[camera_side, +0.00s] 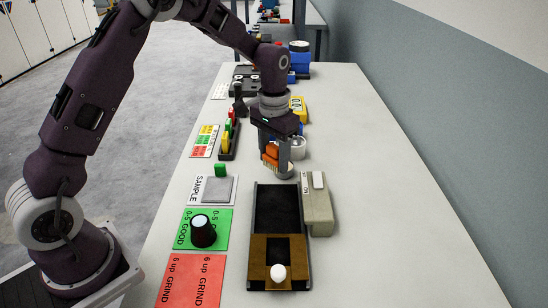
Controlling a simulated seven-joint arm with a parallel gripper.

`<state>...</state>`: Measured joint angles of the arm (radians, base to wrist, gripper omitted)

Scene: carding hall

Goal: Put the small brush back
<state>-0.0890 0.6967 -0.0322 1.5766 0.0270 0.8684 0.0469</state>
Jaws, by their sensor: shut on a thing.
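My gripper (283,170) points down over the middle of the table, just beyond the black tray. It is shut on a small orange-brown piece (270,155), which looks like the small brush. The fingers hide part of it, and I cannot tell whether it touches the table. A white round cup (299,150) stands just behind and to the right of the fingers.
The black tray (277,208) has a brown block with a white knob (278,272) at its near end. A beige box (317,208) stands right of it. The table's right side is clear.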

